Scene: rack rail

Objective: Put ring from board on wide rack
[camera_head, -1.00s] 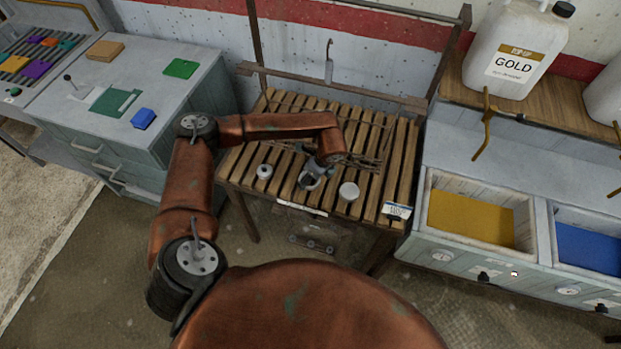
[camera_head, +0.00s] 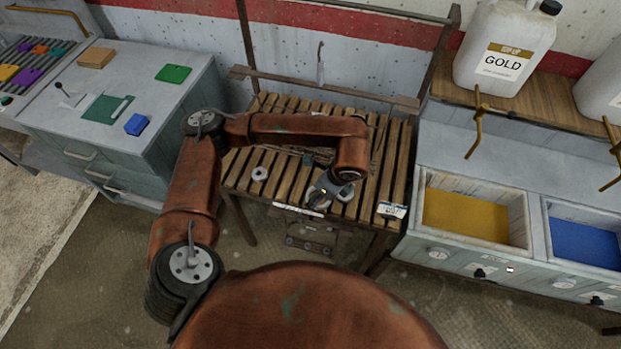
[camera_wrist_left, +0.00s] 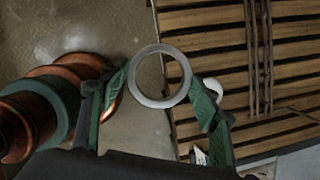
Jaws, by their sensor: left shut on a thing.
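My left gripper (camera_head: 324,192) is over the front part of a wooden slatted table (camera_head: 289,184). In the left wrist view my left gripper (camera_wrist_left: 160,80) is shut on a flat grey ring (camera_wrist_left: 183,84), with a green finger on each side. The ring's face is toward the wrist camera and its hole shows floor and a table edge. A small white ring-like piece (camera_head: 260,173) lies on the slats to the left. A pale round piece (camera_head: 346,191) is partly hidden beside the gripper. I cannot tell which part is the wide rack. My right gripper is not in view.
A grey cabinet (camera_head: 185,100) with coloured blocks stands left. A frame with a crossbar and hook (camera_head: 320,65) rises behind the table. At right are a GOLD jug (camera_head: 505,45), a yellow bin (camera_head: 465,215) and a blue bin (camera_head: 583,245). The right slats are fairly clear.

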